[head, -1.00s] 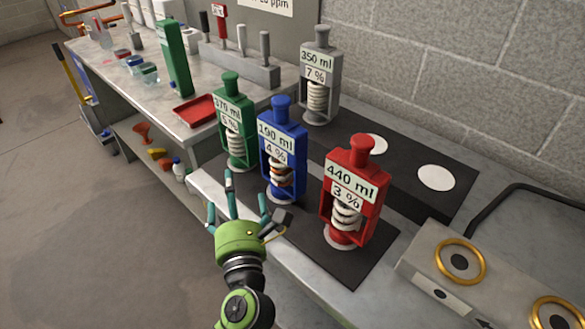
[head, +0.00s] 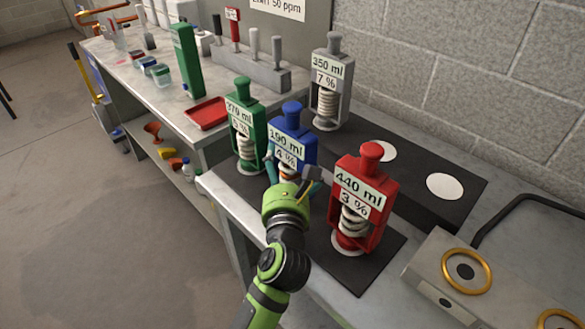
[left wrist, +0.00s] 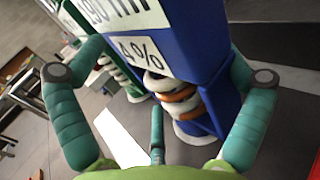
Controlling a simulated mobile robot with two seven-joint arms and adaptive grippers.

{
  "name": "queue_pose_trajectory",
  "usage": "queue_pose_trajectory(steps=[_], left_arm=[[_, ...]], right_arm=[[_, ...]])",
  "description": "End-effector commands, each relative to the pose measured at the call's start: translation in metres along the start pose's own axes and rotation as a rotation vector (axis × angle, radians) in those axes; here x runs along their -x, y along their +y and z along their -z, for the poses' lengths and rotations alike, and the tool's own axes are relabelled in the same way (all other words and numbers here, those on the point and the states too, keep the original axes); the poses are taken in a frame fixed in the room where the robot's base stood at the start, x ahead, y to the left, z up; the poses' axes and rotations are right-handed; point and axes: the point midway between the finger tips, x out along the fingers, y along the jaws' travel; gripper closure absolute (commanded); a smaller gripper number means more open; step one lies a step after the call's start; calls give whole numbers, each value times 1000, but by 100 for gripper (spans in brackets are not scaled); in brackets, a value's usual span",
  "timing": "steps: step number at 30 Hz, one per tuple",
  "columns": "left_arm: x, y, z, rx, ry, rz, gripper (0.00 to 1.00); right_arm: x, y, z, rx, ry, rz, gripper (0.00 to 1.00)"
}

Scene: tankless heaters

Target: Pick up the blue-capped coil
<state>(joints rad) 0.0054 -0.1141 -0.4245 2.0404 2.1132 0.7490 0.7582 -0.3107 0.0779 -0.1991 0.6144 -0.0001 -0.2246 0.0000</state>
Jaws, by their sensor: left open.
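The blue-capped coil (head: 291,135) stands upright on the dark mat, with labels reading 190 ml and 4 %. Its blue frame (left wrist: 205,50) fills the middle of the left wrist view, with the white and orange coil inside it. My left gripper (head: 293,178) is open in front of its lower part, and hides its base in the head view. In the left wrist view the fingers (left wrist: 160,80) spread to both sides of the blue frame, with a third finger below. I cannot tell whether they touch it. My right gripper is not in view.
A green-capped coil (head: 243,120) stands close on the left and a red-capped coil (head: 362,195) close on the right. A grey-capped coil (head: 329,85) stands behind. The dark mat (head: 345,268) has bare room at the front. A grey box with gold rings (head: 466,272) is at the right.

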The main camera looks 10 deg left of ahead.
Motion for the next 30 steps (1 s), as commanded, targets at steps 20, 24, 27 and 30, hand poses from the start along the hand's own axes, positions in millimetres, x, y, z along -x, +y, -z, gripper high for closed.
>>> queue_pose_trajectory(steps=[20,24,27,30], left_arm=[[0,0,-6,1,-4,0,84],[0,0,-26,3,-9,0,84],[0,0,-47,4,-11,0,84],[0,0,-66,5,-11,0,84]], right_arm=[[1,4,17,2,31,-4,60],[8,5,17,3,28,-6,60],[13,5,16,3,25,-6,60],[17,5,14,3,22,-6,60]])
